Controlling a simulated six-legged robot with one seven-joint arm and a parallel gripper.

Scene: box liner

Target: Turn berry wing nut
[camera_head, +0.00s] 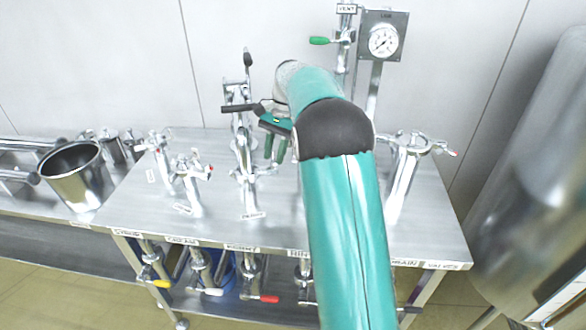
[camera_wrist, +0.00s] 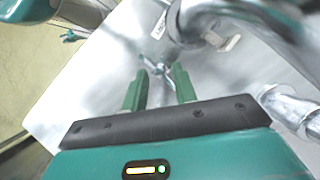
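The berry line is a steel pipe (camera_head: 243,150) standing on the table behind the label that appears to read BERRY (camera_head: 242,249). A clamp with a small wing-shaped part (camera_head: 262,171) sits low on it. My gripper (camera_head: 275,152) is just right of this pipe, above the clamp, fingers pointing down. In the wrist view the two green fingers (camera_wrist: 159,80) are apart with nothing held between them. A small metal wing-like part (camera_wrist: 152,66) shows just beyond the fingertips; I cannot tell if they touch it. My arm hides part of the table to the right.
Other upright pipes stand on the steel table (camera_head: 330,238), at left (camera_head: 192,182) and right (camera_head: 404,170). A gauge (camera_head: 383,41) and a green-handled valve (camera_head: 320,41) are behind. A steel pot (camera_head: 76,178) stands left, a large tank (camera_head: 535,170) right. Coloured valve handles (camera_head: 262,299) hang below.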

